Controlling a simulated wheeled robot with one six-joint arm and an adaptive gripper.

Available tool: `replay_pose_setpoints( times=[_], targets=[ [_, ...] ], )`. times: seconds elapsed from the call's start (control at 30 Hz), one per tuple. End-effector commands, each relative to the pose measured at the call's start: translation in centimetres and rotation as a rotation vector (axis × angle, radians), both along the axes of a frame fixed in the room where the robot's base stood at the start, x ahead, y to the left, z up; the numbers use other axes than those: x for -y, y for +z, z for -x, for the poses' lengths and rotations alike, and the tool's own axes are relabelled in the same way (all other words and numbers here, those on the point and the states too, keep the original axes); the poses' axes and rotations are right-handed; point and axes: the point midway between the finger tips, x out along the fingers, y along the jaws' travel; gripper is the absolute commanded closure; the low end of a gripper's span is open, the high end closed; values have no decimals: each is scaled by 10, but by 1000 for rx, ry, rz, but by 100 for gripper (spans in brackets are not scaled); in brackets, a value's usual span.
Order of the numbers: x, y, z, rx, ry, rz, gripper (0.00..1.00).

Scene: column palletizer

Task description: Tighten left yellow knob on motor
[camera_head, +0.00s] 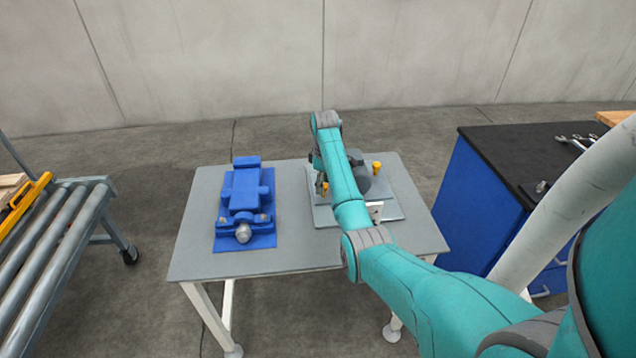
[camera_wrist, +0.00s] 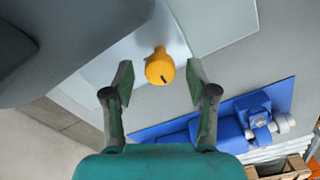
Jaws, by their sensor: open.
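The motor (camera_head: 378,186) is a dark grey body on a light grey plate (camera_head: 395,208), partly hidden behind my arm. The left yellow knob (camera_head: 323,188) stands at the plate's left side, below the end of my arm. The right yellow knob (camera_head: 376,167) stands on the other side of the motor. In the wrist view one yellow knob (camera_wrist: 160,67) with a dark slot mark lies centred between the fingertips of my gripper (camera_wrist: 160,78). The fingers are open, with a visible gap on both sides of the knob. The depth between fingertips and knob is hard to tell.
A blue vise-like device (camera_head: 243,197) stands on the left of the grey table (camera_head: 300,258). A roller conveyor (camera_head: 50,235) is at the far left. A blue cabinet with a black top (camera_head: 510,160) holding wrenches (camera_head: 575,140) is at the right.

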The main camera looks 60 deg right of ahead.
Motion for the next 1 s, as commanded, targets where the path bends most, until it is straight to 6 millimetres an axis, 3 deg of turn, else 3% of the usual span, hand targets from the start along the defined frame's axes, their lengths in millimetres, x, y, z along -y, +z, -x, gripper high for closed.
replay_pose_setpoints(
  times=[0.3, 0.53, 1.0],
  targets=[
    [1, -2, 1, 0, 0, 0, 45],
    [1, -2, 1, 0, -1, 0, 100],
    [0, -2, 1, 0, -94, 0, 100]
  ],
)
